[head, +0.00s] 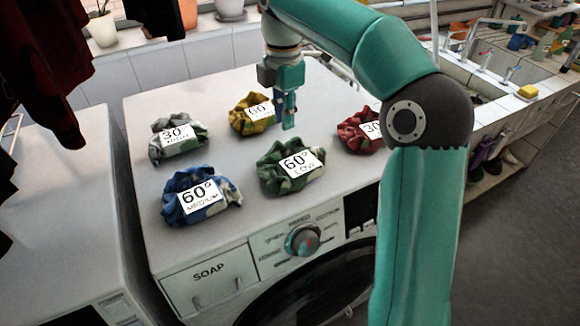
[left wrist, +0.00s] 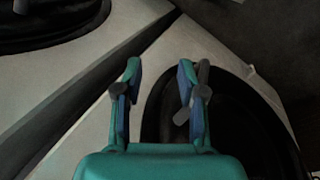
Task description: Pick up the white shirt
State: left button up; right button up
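A greyish-white bundle of cloth with a green patch (head: 160,150) lies at the back left of the washing machine top, under a label reading 30° HIGH. It is the whitest of the bundles. My right gripper (head: 287,124) points down over the machine top, to the right of the yellow bundle and behind the green one, well right of the whitish bundle. Its fingers are seen edge-on, so I cannot tell if they are open. My left gripper (left wrist: 159,70) shows in the left wrist view, open and empty, above the machine fronts.
Blue (head: 220,188), green (head: 272,180), yellow (head: 240,122) and red (head: 357,138) labelled bundles share the washing machine top (head: 330,90). A second machine (head: 60,190) stands left across a gap. Pots (head: 103,30) stand behind; a sink is right.

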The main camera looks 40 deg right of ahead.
aim_at(284, 138)
jog(key=shift+a+f+b, duration=0.2)
jog(key=shift+f+b, duration=0.15)
jog(key=shift+f, duration=2.3)
grip_shut()
